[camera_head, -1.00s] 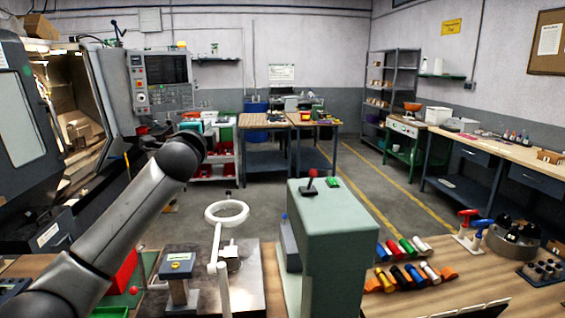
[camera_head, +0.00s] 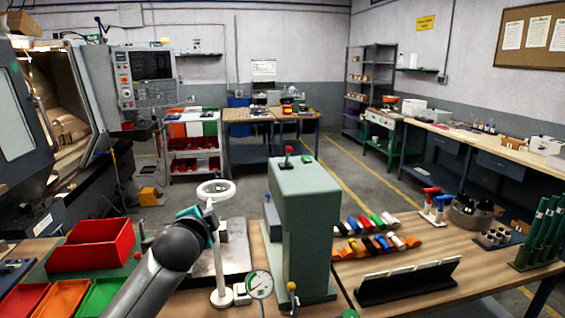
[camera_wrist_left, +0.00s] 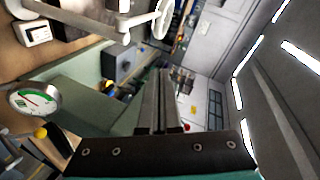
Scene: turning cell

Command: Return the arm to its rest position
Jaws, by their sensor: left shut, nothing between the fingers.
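My left arm comes in from the lower left of the head view. Its dark round wrist and teal gripper part (camera_head: 195,214) are in front of the magnifier stand; the fingertips are mostly hidden there. In the left wrist view the two grey fingers (camera_wrist_left: 158,100) of my left gripper lie together, shut, with nothing between them. They appear clear of the things behind them. My right gripper is in neither view.
A green press-like machine (camera_head: 304,195) stands right of my arm, with a white ring magnifier (camera_head: 216,190) and a round dial gauge (camera_head: 259,284) close by. Red bins (camera_head: 92,246) sit at left. Coloured handles (camera_head: 375,235) and a dark rack (camera_head: 407,282) are at right.

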